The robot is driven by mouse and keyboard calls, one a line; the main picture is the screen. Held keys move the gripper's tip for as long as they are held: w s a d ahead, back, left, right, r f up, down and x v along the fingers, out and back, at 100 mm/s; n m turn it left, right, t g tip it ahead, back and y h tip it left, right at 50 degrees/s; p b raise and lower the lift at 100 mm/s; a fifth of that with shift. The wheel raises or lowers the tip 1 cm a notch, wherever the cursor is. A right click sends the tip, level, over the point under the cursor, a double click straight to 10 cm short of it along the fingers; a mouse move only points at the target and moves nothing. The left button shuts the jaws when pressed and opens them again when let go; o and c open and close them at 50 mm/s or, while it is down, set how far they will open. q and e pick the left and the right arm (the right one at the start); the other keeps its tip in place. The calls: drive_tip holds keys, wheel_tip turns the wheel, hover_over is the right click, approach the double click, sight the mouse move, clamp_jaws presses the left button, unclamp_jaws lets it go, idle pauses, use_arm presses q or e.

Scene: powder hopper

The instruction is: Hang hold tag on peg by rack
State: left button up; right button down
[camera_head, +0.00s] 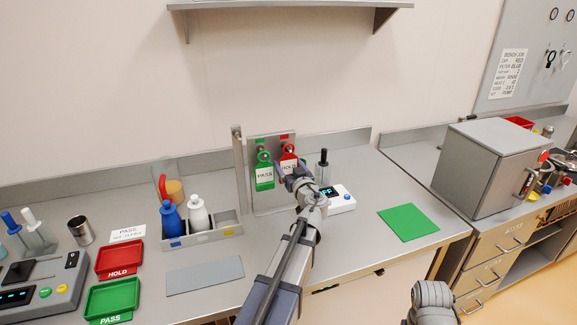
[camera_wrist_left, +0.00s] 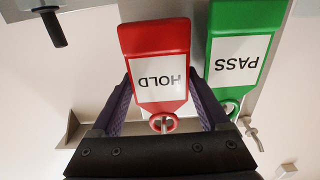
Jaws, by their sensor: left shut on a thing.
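The red hold tag (camera_head: 289,166) is at the small upright rack (camera_head: 268,203), beside the green pass tag (camera_head: 264,176). My left gripper (camera_head: 291,174) is shut on the hold tag in front of the rack. In the left wrist view the hold tag (camera_wrist_left: 158,40) lies between the two dark fingers, its white label upside down. A grey peg end shows in its ring (camera_wrist_left: 163,123); I cannot tell if the ring rests on that peg. The pass tag (camera_wrist_left: 238,60) hangs close by, with a peg at its ring. My right gripper's fingers are not in view.
A dark-topped bottle (camera_head: 323,166) and a white device with a display (camera_head: 340,201) stand just right of the rack. A grey caddy (camera_head: 228,226) with blue and white bottles is on its left. A green mat (camera_head: 408,222) lies farther right, with bare bench around it.

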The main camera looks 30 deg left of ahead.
use_arm(q)
drive_tip(key=v, duration=0.7)
drive_tip(key=shift+s+d, duration=0.15)
drive_tip(key=shift+s, duration=0.05)
idle(0.6)
drive_tip(key=shift+r, duration=0.1)
idle(1.0)
